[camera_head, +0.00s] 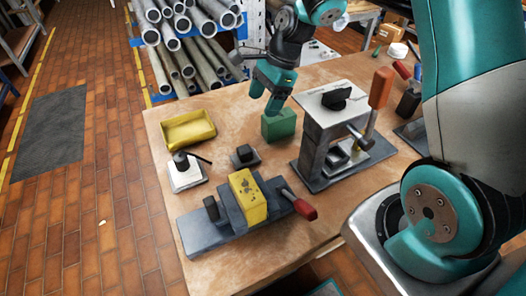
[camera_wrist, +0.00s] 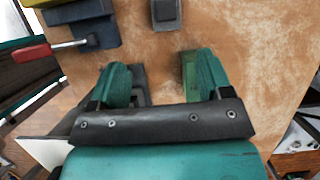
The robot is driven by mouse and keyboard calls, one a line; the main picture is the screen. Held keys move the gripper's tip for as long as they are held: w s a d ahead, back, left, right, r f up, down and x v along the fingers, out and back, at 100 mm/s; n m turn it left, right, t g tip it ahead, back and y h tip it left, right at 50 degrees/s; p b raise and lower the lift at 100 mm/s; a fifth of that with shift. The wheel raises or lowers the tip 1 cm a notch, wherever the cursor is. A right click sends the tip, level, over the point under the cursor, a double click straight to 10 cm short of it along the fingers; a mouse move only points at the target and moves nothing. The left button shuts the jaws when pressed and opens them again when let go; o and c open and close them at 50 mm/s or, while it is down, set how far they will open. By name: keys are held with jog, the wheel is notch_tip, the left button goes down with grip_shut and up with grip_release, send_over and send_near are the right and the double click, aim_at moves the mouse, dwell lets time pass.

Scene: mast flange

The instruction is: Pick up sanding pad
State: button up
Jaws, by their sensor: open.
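No piece is labelled, so I cannot tell surely which is the sanding pad. One candidate is a small dark block on a flat grey base (camera_head: 245,156), standing on the table; it shows at the top of the wrist view (camera_wrist: 165,14). The other is a plain green block (camera_head: 279,125) behind it, partly hidden by a finger in the wrist view (camera_wrist: 188,72). My gripper (camera_head: 269,103) is open and empty, just above and beside the green block. In the wrist view, bare table shows between its fingers (camera_wrist: 160,82).
A vise (camera_head: 215,237) with a yellow block (camera_head: 249,197) and red handle stands at the front. A yellow tray (camera_head: 188,130) and a small clamp on a plate (camera_head: 186,173) lie left. A tall press (camera_head: 325,130) stands right of the green block. Table (camera_head: 235,255) is clear at front.

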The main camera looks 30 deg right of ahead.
jog(key=p, duration=0.3)
send_near(245, 148)
jog(key=shift+m, duration=0.3)
jog(key=x, duration=0.5)
jog(key=shift+s+f, duration=0.2)
jog(key=shift+s, duration=0.2)
jog(key=shift+w+p+x, duration=0.1)
jog(key=shift+p+x, duration=0.4)
jog(key=shift+x, duration=0.85)
jog(key=shift+w+p+x, duration=0.15)
jog(key=shift+p+x, duration=0.35)
jog(key=shift+x, duration=0.85)
jog(key=shift+r, duration=0.1)
jog(key=c, duration=1.1)
notch_tip(245, 148, up, 20)
jog(key=b, duration=0.3)
jog(key=shift+b, duration=0.35)
